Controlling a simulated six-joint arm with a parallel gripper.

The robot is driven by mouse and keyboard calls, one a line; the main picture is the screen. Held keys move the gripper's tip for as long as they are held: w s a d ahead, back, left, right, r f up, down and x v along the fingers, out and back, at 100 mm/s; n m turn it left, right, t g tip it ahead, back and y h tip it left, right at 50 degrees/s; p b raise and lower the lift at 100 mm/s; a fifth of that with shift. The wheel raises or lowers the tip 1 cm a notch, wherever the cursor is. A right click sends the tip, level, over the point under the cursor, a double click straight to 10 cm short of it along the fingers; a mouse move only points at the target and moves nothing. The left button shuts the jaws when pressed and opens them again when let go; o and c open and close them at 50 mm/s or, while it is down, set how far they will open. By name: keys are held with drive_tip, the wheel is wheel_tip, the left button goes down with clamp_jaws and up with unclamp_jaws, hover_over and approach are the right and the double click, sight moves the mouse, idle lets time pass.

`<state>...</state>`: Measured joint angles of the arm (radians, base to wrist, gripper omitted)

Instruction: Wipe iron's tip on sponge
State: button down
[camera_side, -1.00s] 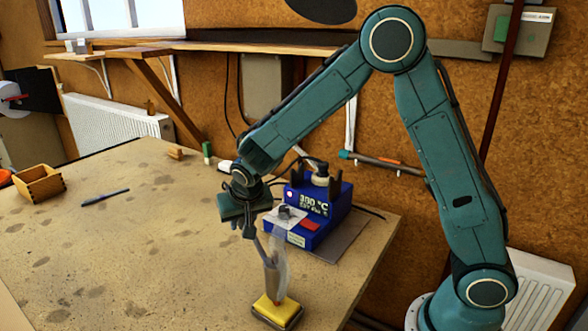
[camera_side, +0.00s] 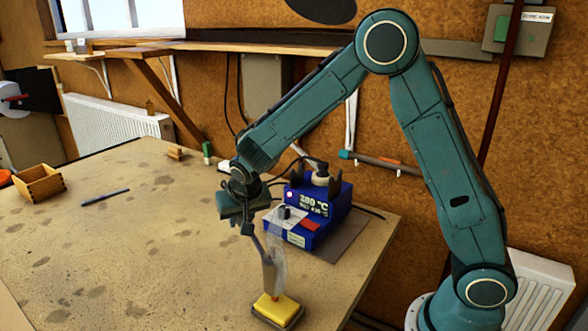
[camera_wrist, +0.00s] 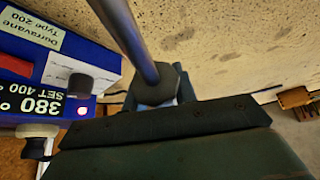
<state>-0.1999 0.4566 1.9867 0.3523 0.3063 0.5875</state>
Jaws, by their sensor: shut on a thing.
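The soldering iron (camera_side: 268,272) hangs steeply down from my gripper (camera_side: 247,228) in the side view. Its reddish tip end is at the yellow sponge (camera_side: 278,309), over its far part; I cannot tell whether it touches. A pale, see-through wisp rises beside the iron. The sponge lies in a dark tray near the table's front right edge. In the wrist view, a grey rod and dark collar, seemingly the iron (camera_wrist: 162,84), show beyond the dark gripper body. The jaws are shut on the iron; the fingertips are hard to make out.
The blue soldering station (camera_side: 323,214), with a lit display and a holder on top, stands behind the sponge. A dark cable runs near my wrist. The table's middle is clear.

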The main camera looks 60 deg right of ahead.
drive_tip(key=shift+s+a, duration=0.3)
drive_tip(key=shift+s, duration=0.25)
idle(0.6)
drive_tip(key=shift+w+d, duration=0.35)
drive_tip(key=shift+w, duration=0.25)
idle(0.4)
drive_tip(key=shift+r, duration=0.15)
drive_tip(key=shift+r, duration=0.6)
drive_tip(key=shift+r, duration=2.25)
